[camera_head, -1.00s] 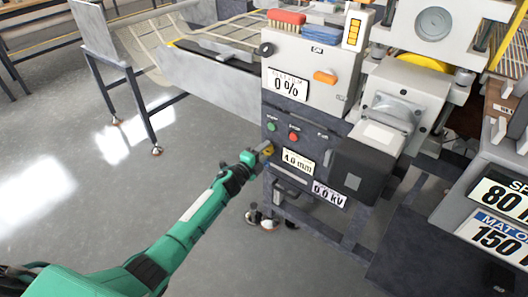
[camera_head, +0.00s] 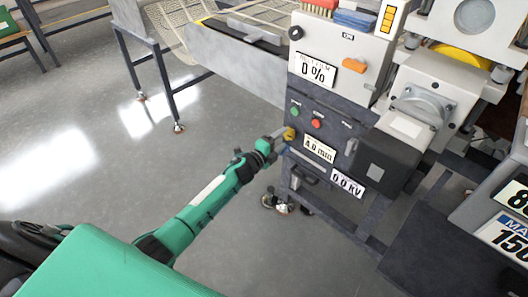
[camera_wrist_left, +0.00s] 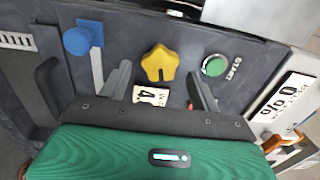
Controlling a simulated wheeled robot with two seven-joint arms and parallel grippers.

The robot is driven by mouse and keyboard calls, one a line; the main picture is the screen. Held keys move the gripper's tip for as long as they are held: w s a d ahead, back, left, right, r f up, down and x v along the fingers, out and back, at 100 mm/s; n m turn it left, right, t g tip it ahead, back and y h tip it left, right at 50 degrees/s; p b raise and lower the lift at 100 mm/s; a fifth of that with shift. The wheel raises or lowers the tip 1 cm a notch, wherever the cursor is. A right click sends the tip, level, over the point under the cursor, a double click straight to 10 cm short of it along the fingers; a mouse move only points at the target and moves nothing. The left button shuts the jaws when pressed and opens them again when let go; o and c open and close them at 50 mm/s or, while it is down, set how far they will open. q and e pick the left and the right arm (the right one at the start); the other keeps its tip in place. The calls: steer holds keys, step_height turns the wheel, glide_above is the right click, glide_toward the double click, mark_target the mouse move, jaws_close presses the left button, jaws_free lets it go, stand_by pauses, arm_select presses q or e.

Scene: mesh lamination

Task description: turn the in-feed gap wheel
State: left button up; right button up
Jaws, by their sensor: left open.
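The in-feed gap wheel is a yellow lobed knob (camera_head: 290,134) on the dark front panel, left of the "4.0 mm" plate (camera_head: 319,150). In the left wrist view the yellow knob (camera_wrist_left: 160,63) sits ahead of my left gripper (camera_wrist_left: 158,72), between the lines of its two fingers. The fingers are spread apart, with nothing held. In the head view my left gripper (camera_head: 279,136) is just left of the knob, pointing at it, with a small gap. Whether a finger touches the knob is hard to tell. My right gripper is not in view.
A green start button (camera_wrist_left: 214,65) is right of the knob in the wrist view. A blue knob (camera_wrist_left: 77,41) on a lever is to the left. A red button (camera_head: 317,123) is on the panel. Open floor (camera_head: 110,190) lies left of the machine.

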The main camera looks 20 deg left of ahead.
arm_select(q)
steer(key=v, duration=1.1)
steer(key=shift+p, duration=0.45)
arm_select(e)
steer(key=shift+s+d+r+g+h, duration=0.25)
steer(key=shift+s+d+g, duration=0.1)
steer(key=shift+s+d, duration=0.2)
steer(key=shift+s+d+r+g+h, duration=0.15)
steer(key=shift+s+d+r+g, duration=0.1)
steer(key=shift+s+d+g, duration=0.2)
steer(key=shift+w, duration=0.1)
